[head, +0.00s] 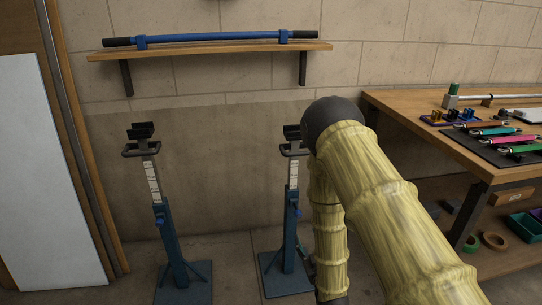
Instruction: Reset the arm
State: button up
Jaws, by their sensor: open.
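My arm rises from the lower right in a yellow, bamboo-like cover, bends at a dark rounded elbow in the middle of the head view, and runs down to the bottom edge. My gripper is not in view; the end of the arm passes out of the picture at the bottom. The arm covers part of the right blue stand (290,235) and of the wall behind. A blue tube (215,37) with black ends lies level on the wooden wall shelf (220,50), in two blue holders.
Another blue stand (171,240) stands at the left, its black cradle empty. A wooden workbench (430,135) with colored tools (490,132) is at the right; bins (522,226) sit below. A white panel (45,180) leans at the left. Floor shows between the stands.

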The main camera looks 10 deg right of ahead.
jog(key=s+d+f+m+g+h, duration=0.1)
jog(key=s+d+f+m+g, duration=0.2)
jog(key=s+f+g, duration=1.05)
jog(key=s+f+m+g, duration=0.15)
jog(key=s+f, duration=0.25)
jog(key=s, duration=1)
jog(key=s+f+g, duration=0.3)
jog(key=s, duration=1.2)
notch_tip(320, 180, up, 30)
jog(key=p, duration=3)
jog(key=shift+s+d+r+p, duration=0.2)
jog(key=shift+d+r+p, duration=0.05)
jog(key=shift+p, duration=0.1)
